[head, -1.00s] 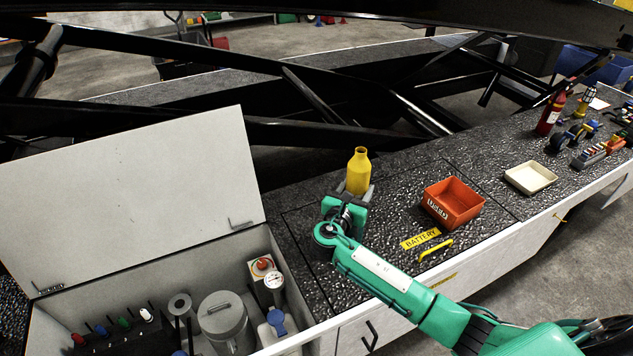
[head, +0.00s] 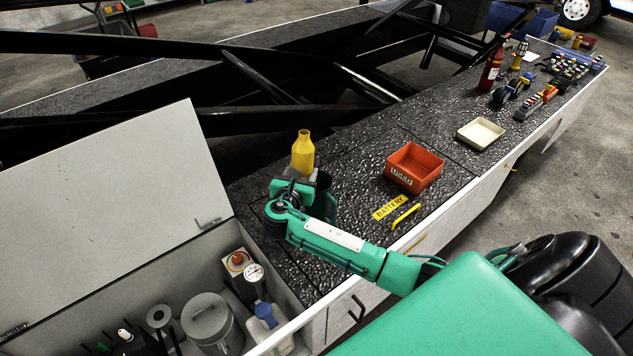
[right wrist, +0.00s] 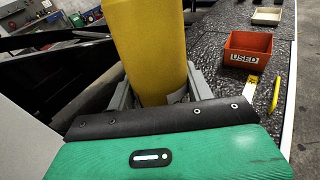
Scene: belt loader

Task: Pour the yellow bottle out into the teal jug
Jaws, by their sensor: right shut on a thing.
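The yellow bottle (head: 302,156) stands upright in the jaws of my right gripper (head: 296,178), above the dark deck near the open bin. In the right wrist view the bottle (right wrist: 150,45) fills the space between the two grey fingers, which are shut on it. A dark teal vessel (head: 324,193), which looks like the teal jug, is just right of the gripper and partly hidden by my wrist. Its mouth and base are not clear. I cannot tell whether the bottle's base touches the deck. My left gripper is not in view.
An orange-red box (head: 415,168) marked USED and a cream tray (head: 480,134) sit on the deck to the right. A yellow handle (head: 406,216) lies near the edge. The open bin's raised lid (head: 110,200) stands at left. Black beams cross behind.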

